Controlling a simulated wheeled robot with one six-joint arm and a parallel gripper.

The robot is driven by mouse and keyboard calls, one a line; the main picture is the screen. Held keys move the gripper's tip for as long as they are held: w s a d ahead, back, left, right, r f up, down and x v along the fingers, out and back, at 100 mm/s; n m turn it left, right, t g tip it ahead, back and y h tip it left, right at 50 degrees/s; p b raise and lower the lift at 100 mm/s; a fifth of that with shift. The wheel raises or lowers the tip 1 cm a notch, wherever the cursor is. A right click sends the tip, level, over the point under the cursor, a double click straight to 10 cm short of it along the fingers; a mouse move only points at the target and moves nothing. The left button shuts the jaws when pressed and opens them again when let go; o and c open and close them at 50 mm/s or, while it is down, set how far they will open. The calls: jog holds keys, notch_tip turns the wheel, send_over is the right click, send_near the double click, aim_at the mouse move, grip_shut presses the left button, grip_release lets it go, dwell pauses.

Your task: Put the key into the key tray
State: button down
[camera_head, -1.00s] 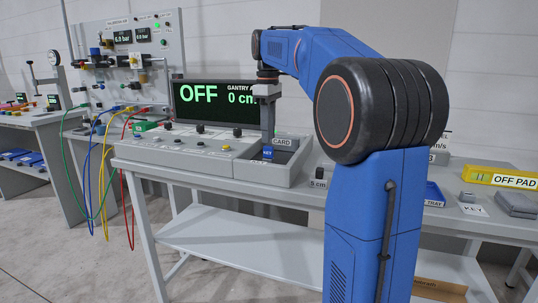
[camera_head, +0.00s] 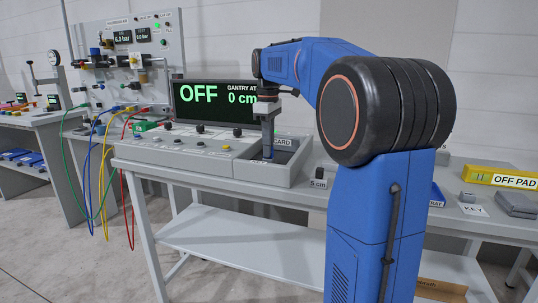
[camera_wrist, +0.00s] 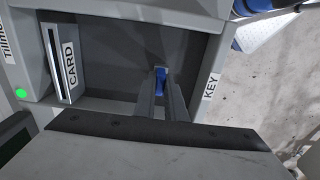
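The blue key (camera_wrist: 160,76) stands in the recessed bay of the grey console, beside the KEY label in the wrist view. My gripper (camera_wrist: 162,84) points down into the bay, with its two fingers on either side of the key; whether they press on it I cannot tell. In the head view my gripper (camera_head: 267,156) is low in the bay and hides the key. The blue key tray (camera_head: 437,196) is on the bench to the right, mostly hidden behind my arm.
A white CARD slot block (camera_wrist: 62,63) stands in the bay left of the key. The bay's walls (camera_wrist: 210,60) are close around my gripper. The display (camera_head: 215,103) reads OFF and 0 cm. A yellow OFF PAD (camera_head: 500,178) and grey blocks (camera_head: 515,204) lie at the far right.

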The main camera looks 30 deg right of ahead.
jog(key=shift+r, duration=0.2)
jog(key=shift+r, duration=0.5)
jog(key=shift+r, duration=0.2)
jog(key=shift+r, duration=0.35)
jog(key=shift+r, duration=0.6)
